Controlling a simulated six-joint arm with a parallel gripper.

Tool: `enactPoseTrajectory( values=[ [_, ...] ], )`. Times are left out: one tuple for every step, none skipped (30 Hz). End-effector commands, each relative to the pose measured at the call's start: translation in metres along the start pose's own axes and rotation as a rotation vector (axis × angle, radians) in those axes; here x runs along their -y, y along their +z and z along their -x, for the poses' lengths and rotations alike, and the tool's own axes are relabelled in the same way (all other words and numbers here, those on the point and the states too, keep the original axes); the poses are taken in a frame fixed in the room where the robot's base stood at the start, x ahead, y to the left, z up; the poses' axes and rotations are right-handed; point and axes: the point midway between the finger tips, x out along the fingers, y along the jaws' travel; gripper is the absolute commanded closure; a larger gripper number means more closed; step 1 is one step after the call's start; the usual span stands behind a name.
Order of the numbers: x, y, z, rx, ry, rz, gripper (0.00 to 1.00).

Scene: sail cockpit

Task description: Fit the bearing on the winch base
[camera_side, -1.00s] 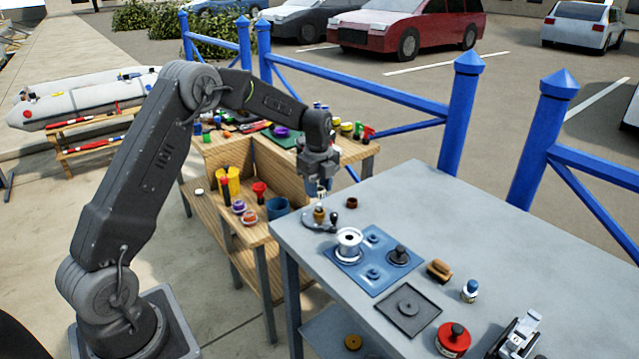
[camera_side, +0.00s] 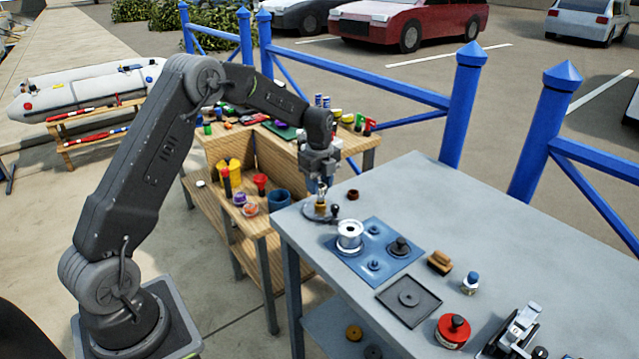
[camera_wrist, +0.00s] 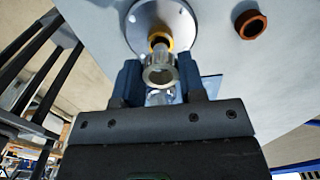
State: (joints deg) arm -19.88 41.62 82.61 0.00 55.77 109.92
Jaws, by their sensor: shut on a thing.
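The winch base (camera_side: 311,214) is a round grey flange with a small brass-coloured post (camera_side: 321,208), at the near-left corner of the grey table. In the wrist view its pale disc (camera_wrist: 186,24) and a yellow ring at its middle show at the top. My gripper (camera_side: 322,186) is above the post, pointing down. It is shut on a pale, shiny ring-shaped piece, apparently the bearing (camera_wrist: 160,76), held between the two fingertips (camera_wrist: 160,84). The bearing looks roughly in line with the post. I cannot tell whether they touch.
A brown ring (camera_side: 353,194) lies right of the base. A blue mat (camera_side: 377,283) holds a silver drum (camera_side: 349,236) and dark parts. A dark square tray (camera_side: 408,300), a brush (camera_side: 439,262) and a red round can (camera_side: 453,332) are further right. The far table area is clear.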

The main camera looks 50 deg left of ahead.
Motion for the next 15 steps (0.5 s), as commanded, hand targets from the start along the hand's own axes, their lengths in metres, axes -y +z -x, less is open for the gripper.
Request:
enactPoseTrajectory(
  values=[
    [0.0001, 0.0, 0.0002, 0.0, 0.0, 0.0, 0.86],
    [0.0001, 0.0, 0.0002, 0.0, 0.0, 0.0, 0.86],
    [0.0001, -0.0001, 0.0002, 0.0, 0.0, 0.0, 0.86],
    [0.0001, 0.0, 0.0002, 0.0, 0.0, 0.0, 0.86],
    [0.0001, -0.0001, 0.0002, 0.0, 0.0, 0.0, 0.86],
    [0.0001, -0.0001, 0.0002, 0.0, 0.0, 0.0, 0.86],
    [0.0001, -0.0001, 0.0002, 0.0, 0.0, 0.0, 0.86],
    [0.0001, -0.0001, 0.0001, 0.0, 0.0, 0.0, 0.86],
    [0.0001, -0.0001, 0.0, 0.0, 0.0, 0.0, 0.86],
    [0.0001, -0.0001, -0.0003, 0.0, 0.0, 0.0, 0.86],
    [0.0001, -0.0001, -0.0006, 0.0, 0.0, 0.0, 0.86],
    [0.0001, -0.0001, -0.0012, 0.0, 0.0, 0.0, 0.86],
    [0.0001, -0.0001, -0.0017, 0.0, 0.0, 0.0, 0.86],
    [0.0001, -0.0001, -0.0023, 0.0, 0.0, 0.0, 0.86],
    [0.0001, -0.0001, -0.0032, 0.0, 0.0, 0.0, 0.86]
  ],
)
